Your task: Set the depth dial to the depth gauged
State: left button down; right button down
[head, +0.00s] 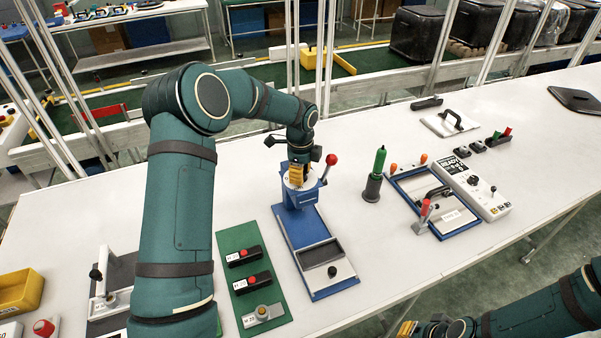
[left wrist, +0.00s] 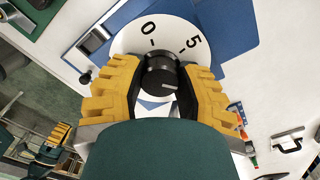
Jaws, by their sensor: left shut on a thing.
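The depth dial is a white disc (left wrist: 197,28) marked 0 and 5 in the left wrist view, with a black knob (left wrist: 160,78) at its centre. A pale line on the knob points to the right in that view. My left gripper (left wrist: 160,88) has its yellow fingers on both sides of the knob and is shut on it. In the head view, the left gripper (head: 298,174) is over the blue stand (head: 309,222), hiding most of the dial. My right gripper (head: 405,328) is partly in view at the bottom edge, away from the stand; its jaw opening is unclear.
A red-knobbed lever (head: 331,160) rises beside the dial. A green mat (head: 234,240) with labelled dark blocks lies left of the stand. A green-handled tool (head: 380,160) stands in a dark holder to the right. Beyond it are a blue frame (head: 462,226) and white control box (head: 478,190).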

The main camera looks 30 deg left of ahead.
pick_arm(q)
jog(key=c, duration=0.6)
grip_release()
jog(key=shift+o, duration=0.2)
jog(key=shift+r, duration=0.1)
notch_tip(320, 180, up, 12)
